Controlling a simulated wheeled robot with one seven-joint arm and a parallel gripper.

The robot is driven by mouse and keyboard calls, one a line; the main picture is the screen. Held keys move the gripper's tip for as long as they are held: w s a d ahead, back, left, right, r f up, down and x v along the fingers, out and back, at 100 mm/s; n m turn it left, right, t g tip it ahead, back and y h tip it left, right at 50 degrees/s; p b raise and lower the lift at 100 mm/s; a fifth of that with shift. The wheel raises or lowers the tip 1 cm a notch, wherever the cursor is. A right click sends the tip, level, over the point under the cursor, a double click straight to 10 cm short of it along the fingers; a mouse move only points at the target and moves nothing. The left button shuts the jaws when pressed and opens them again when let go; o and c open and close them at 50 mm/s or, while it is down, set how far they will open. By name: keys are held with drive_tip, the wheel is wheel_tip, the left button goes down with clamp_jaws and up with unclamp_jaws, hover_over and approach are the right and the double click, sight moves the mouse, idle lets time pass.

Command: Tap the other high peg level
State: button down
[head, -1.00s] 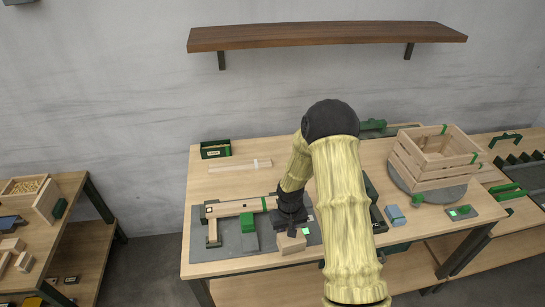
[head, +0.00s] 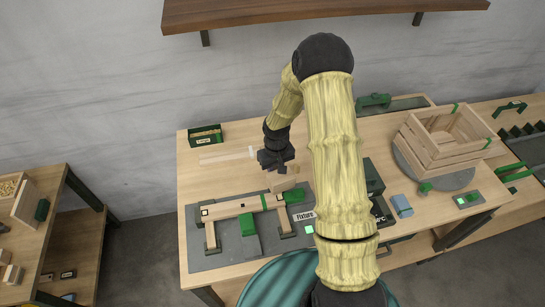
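A pale wooden rail (head: 235,208) lies on the dark grey fixture mat (head: 205,261), with two short wooden legs running from it toward the front, the left one (head: 210,236) and the right one (head: 284,224). A small dark square marks the rail's left end. The pegs are too small to tell, and so is their height. My gripper (head: 277,167) is above and behind the rail's right end. A pale wooden block (head: 281,184) shows right under it and seems held, with the fingers mostly hidden.
Green blocks (head: 250,224) stand on the mat by the rail. A light strip (head: 228,155) and a green bin (head: 205,135) lie behind. A shelf (head: 300,12) hangs above.

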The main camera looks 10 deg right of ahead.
drive_tip(key=shift+w+r, duration=0.1)
drive_tip(key=shift+w, duration=0.15)
drive_tip(key=shift+s, duration=0.1)
drive_tip(key=shift+f+b, duration=1.55)
drive_tip(key=shift+f, duration=0.7)
drive_tip(key=shift+r, duration=0.1)
drive_tip(key=shift+r+p, duration=0.5)
drive_tip(key=shift+r, duration=0.25)
drive_tip(key=shift+f, duration=0.15)
